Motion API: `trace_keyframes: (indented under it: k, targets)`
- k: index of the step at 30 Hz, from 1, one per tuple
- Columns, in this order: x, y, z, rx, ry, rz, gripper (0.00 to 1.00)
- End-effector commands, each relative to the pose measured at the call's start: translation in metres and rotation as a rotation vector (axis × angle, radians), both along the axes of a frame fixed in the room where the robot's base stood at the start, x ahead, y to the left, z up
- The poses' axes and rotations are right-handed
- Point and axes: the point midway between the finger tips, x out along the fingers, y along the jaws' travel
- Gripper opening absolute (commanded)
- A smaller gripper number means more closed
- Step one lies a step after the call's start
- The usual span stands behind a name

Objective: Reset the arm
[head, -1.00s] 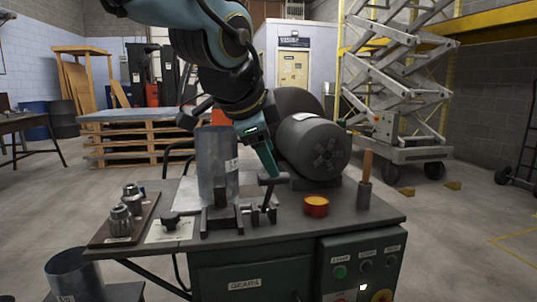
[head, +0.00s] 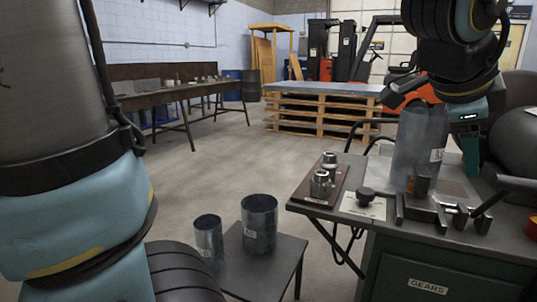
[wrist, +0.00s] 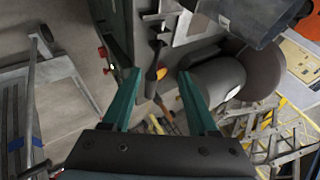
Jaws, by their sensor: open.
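My gripper (wrist: 159,73) is open in the wrist view, its two teal fingers apart with nothing held between them. In the head view a teal finger (head: 469,150) shows just right of a tall grey metal cylinder (head: 418,140) standing on the green machine (head: 440,270). The cylinder also shows at the top of the wrist view (wrist: 245,18). I cannot tell from the head view whether the finger touches it. My arm reaches in from the upper right, and a large blue-grey link of mine fills the left side.
A low table (head: 262,268) holds two open metal cylinders (head: 259,222) (head: 208,240). A wooden board (head: 322,190) with metal fittings and a clamp (head: 440,212) sit on the machine top. Pallets (head: 325,115) and a workbench (head: 160,98) stand behind. The floor between is clear.

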Motion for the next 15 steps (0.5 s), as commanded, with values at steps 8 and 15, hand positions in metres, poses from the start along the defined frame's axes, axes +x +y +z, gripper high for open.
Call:
trace_keyframes:
  k: [8,15]
  targets:
    - [0.034,0.024,-0.024,0.014,0.076,0.156,0.59]
    - [0.08,0.07,-0.059,0.024,0.19,0.404,0.59]
